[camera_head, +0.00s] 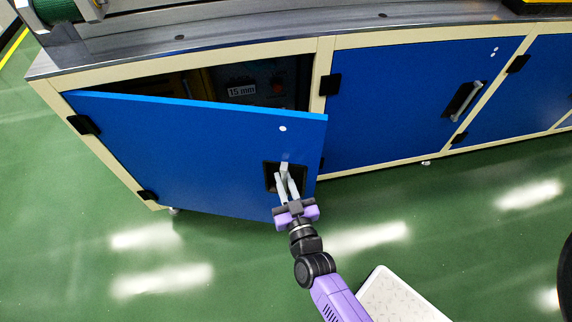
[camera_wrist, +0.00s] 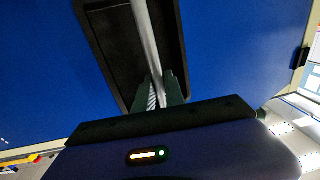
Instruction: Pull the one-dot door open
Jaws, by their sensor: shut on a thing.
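The one-dot door (camera_head: 190,150) is a blue cabinet panel with a single white dot near its upper right. It stands partly open, swung outward from hinges on its left side. My gripper (camera_head: 286,186) is shut on the metal handle (camera_head: 284,167) set in the door's dark recess. In the wrist view the silver handle bar (camera_wrist: 146,40) runs down between the fingertips (camera_wrist: 158,92), in front of the blue door (camera_wrist: 225,50). The lower part of the handle is hidden by the fingers.
A grey worktop (camera_head: 240,40) lies above.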

